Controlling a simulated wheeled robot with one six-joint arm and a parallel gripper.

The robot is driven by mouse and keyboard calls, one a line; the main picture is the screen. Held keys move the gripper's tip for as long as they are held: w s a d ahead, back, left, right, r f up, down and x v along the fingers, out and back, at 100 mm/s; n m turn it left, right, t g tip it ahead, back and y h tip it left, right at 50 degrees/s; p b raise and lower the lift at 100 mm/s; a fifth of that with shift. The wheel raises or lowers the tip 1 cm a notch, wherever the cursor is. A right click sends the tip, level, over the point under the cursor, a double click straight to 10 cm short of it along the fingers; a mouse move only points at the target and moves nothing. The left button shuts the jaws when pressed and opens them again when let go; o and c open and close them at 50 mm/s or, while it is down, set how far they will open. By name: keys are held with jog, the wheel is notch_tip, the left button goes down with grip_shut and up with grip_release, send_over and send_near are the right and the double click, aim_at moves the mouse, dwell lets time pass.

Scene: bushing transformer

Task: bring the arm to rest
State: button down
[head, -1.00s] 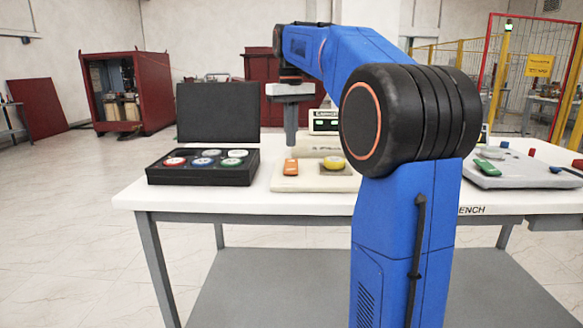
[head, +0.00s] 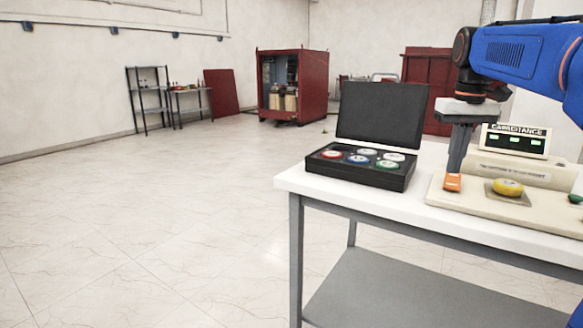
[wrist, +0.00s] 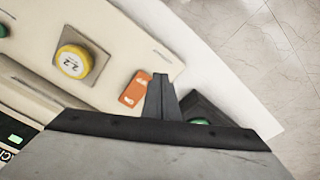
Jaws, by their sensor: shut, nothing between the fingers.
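My gripper (head: 456,172) points down over the left part of the bench, its grey fingers together and empty. In the head view its tips overlap the orange block (head: 452,183) on the cream capacitance device (head: 470,202). My blue arm reaches in from the right edge of the head view.
A yellow disc (head: 507,187), marked 2.2 in the wrist view (wrist: 73,61), sits on a plate right of the orange block. An open black case (head: 360,172) with several coloured discs stands to the left on the white bench (head: 290,180). The floor further left is clear.

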jog(key=s+a+f+t, duration=0.1)
jog(key=s+a+f, duration=0.3)
jog(key=s+f, duration=0.4)
jog(key=s+a+f+t, duration=0.1)
jog(key=s+a+f, duration=0.3)
jog(key=s+f, duration=0.5)
jog(key=s+a+f+t, duration=0.2)
jog(key=s+a+f, duration=0.2)
jog(key=s+f, duration=0.4)
jog(key=shift+s+f+n, duration=0.3)
jog(key=shift+f, duration=0.15)
